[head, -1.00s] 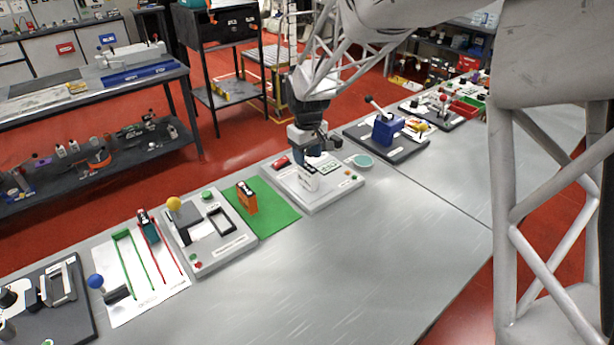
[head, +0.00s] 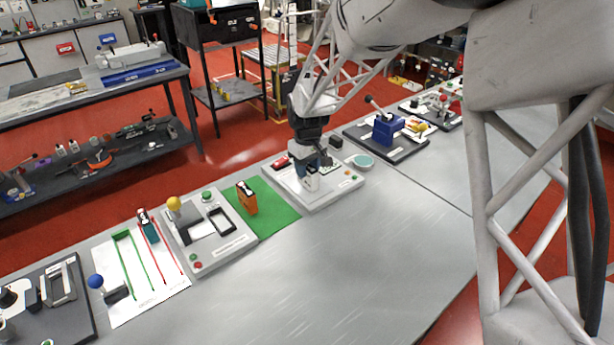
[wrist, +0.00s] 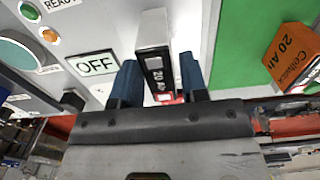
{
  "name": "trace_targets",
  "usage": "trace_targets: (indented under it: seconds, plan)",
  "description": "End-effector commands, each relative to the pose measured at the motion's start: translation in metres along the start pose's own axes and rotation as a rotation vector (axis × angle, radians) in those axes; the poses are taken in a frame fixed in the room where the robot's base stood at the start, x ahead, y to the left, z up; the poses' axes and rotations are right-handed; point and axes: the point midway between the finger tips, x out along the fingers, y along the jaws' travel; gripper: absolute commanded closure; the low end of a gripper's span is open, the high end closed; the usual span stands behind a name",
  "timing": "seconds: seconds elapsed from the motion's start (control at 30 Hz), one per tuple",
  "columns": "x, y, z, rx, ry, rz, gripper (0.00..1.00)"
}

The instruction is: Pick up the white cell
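The white cell (head: 312,183) stands upright on a light grey fixture board (head: 325,202) in the head view.
An orange cell (head: 247,199) stands on a green mat (head: 276,217) to the left; it also shows in the wrist view (wrist: 291,57). A teal dish (head: 363,161) sits to the right. The front table is clear.

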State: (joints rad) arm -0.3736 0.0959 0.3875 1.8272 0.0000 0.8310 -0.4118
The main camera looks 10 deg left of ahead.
Motion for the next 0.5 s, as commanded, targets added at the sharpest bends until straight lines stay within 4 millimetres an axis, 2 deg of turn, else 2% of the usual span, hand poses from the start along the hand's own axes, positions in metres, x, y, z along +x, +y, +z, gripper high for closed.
trace_targets:
  seconds: [0.03,0.2,0.23,0.5]
  plan:
    - [-0.0001,0.0000,0.0000,0.000,0.000,0.000,0.68]
    - [-0.0001,0.0000,0.0000,0.000,0.000,0.000,0.94]
    - [-0.0005,0.0001,-0.0001,0.000,0.001,0.000,0.96]
    - [-0.0044,0.0001,-0.0003,0.000,0.001,0.001,0.96]
